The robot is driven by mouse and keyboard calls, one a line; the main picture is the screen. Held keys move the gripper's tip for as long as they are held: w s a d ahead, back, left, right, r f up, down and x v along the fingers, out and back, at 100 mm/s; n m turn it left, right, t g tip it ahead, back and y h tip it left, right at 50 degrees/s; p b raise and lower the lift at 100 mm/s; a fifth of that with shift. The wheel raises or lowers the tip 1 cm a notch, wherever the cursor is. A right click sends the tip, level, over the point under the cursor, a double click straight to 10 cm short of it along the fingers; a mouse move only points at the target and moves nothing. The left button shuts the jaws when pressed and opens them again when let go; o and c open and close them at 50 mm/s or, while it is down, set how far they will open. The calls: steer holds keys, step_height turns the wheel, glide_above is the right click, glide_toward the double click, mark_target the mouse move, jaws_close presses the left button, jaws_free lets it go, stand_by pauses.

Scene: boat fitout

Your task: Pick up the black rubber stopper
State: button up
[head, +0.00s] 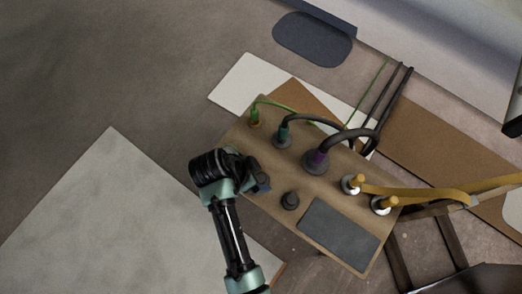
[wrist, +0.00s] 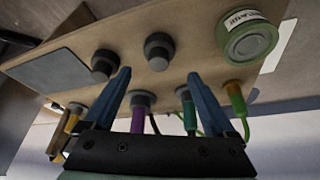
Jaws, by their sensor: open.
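Two dark round plugs stand on the tan board (head: 335,205). One dark plug (wrist: 104,65), near the grey pad, also shows in the head view (head: 290,200). The other plug (wrist: 158,50) has a grey collar; in the head view my arm hides it. I cannot tell for sure which is the black rubber stopper. My gripper (wrist: 158,76) is open, with nothing between its blue fingers. In the wrist view the collared plug lies just beyond the gap between the fingertips, and the other plug is left of the left fingertip.
A grey pad (head: 339,234) lies on the board. A labelled green roll (wrist: 248,38) sits at its other end. Fittings with green, teal (head: 282,137), purple (head: 316,160) and yellow (head: 354,184) parts line the far edge, with cables rising. A pale panel (head: 110,215) lies left.

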mark_target(261, 177)
steer(key=b+x, duration=0.2)
steer(key=x, duration=0.1)
steer(key=b+x, duration=0.1)
steer(key=x, duration=0.1)
steer(key=shift+s+a+f, duration=0.2)
steer(key=shift+s+a, duration=0.05)
steer(key=shift+s, duration=0.05)
steer(key=shift+r, duration=0.1)
jaws_close()
steer(key=shift+r, duration=0.1)
step_height(261, 177, up, 10)
steer(key=p, duration=0.5)
